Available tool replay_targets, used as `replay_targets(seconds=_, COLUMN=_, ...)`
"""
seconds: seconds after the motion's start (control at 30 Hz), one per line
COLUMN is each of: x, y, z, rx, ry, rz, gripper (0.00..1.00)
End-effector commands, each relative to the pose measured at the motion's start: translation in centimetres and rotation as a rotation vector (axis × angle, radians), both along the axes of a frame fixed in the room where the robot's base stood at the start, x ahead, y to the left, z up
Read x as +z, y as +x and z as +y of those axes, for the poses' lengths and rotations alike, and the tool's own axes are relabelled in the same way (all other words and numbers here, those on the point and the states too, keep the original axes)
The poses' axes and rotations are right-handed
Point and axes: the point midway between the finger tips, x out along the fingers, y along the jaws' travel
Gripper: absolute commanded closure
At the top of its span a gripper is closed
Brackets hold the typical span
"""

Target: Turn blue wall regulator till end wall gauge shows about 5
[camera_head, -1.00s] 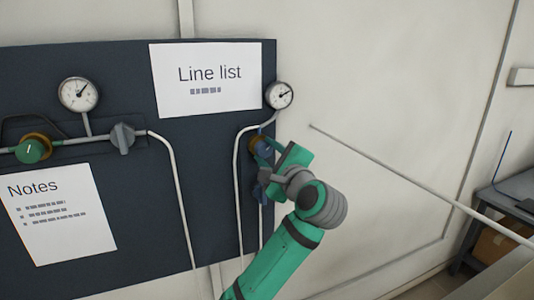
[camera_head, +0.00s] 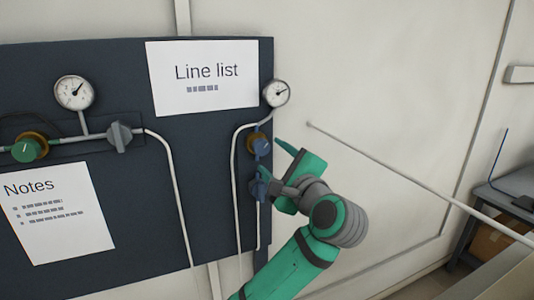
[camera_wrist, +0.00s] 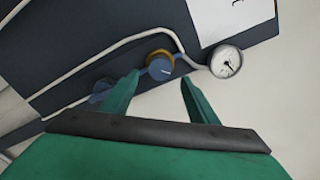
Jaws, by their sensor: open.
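The blue wall regulator (camera_head: 263,147) with its brass collar sits near the right edge of the dark panel. In the wrist view the blue knob (camera_wrist: 160,68) shows a pale mark on its face. The end wall gauge (camera_head: 277,93) is just above it, also seen as a white dial (camera_wrist: 226,62) in the wrist view. Its needle points right and slightly up in the head view; its numbers are too small to read. My gripper (camera_wrist: 160,80) is open and empty, its fingers spread either side of the knob's line and apparently back from it.
A blue valve handle (camera_head: 259,185) sits below the regulator, close to my gripper. To the left are a green regulator (camera_head: 28,149), a second gauge (camera_head: 74,92) and a grey valve handle (camera_head: 120,136). White pipes run down the panel. The wall to the right is mostly clear.

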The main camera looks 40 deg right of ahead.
Motion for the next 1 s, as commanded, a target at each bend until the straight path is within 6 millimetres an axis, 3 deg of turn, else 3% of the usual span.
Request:
replay_targets(seconds=0.1, x=0.0, y=-2.1, z=0.6, rx=-0.001, ry=-0.002, rz=0.0, gripper=0.46)
replay_targets(seconds=0.33, x=0.0, y=-4.7, z=1.2, rx=0.001, ry=0.0, rz=-0.001, gripper=0.46)
replay_targets(seconds=1.0, x=0.0, y=-5.3, z=1.2, rx=-0.002, ry=0.0, rz=0.001, gripper=0.46)
